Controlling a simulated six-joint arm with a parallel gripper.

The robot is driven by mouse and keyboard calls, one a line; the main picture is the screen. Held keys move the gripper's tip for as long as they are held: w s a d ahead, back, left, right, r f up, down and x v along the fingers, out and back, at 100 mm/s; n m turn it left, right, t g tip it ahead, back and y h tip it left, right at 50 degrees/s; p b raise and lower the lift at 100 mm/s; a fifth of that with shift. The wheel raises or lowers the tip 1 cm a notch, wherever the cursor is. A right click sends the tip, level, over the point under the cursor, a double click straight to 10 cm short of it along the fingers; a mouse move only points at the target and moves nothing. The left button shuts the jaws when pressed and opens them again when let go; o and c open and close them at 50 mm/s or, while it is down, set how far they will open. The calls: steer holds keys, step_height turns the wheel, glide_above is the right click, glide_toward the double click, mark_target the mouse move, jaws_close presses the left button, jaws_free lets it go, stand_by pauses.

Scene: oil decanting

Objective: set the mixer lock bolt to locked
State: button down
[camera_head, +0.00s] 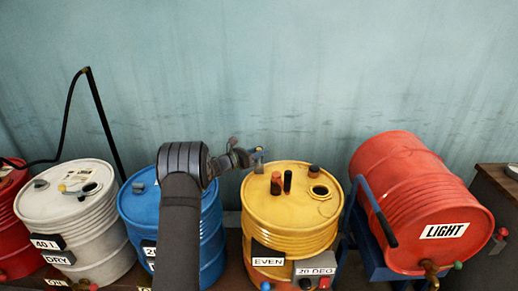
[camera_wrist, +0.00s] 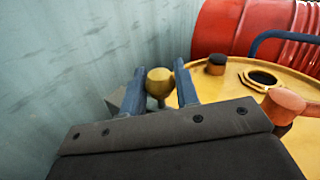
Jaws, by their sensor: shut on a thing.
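My gripper (camera_head: 259,155) is at the back left rim of the yellow drum (camera_head: 285,230), against the wall. In the wrist view its two blue fingers stand on either side of a round brass knob (camera_wrist: 159,83), and it is shut on this knob. The knob appears to be the handle of the mixer lock bolt. A grey block (camera_wrist: 118,97) shows beside the left finger. The knob's lower part is hidden behind the gripper body. I cannot tell the bolt's position from these views.
The yellow drum top carries a red knob (camera_head: 276,183), a black and red post (camera_head: 287,181), a dark cap (camera_head: 314,171) and an open hole (camera_head: 320,190). A red drum (camera_head: 408,185) lies tilted at the right. Blue (camera_head: 205,225) and white (camera_head: 95,240) drums stand left.

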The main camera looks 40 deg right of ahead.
steer(key=shift+s+a+f, duration=0.1)
steer(key=shift+s+a, duration=0.05)
steer(key=c, duration=1.1)
jaws_free()
steer(key=shift+c, duration=0.2)
steer(key=w+a, duration=0.3)
steer(key=a, duration=1.4)
steer(key=shift+w, duration=0.2)
steer(key=s+d, duration=0.1)
steer(key=d, duration=0.4)
steer(key=s+d, duration=0.1)
steer(key=d, duration=0.5)
steer(key=s+d, duration=0.1)
steer(key=d, duration=0.5)
steer(key=shift+s, duration=0.2)
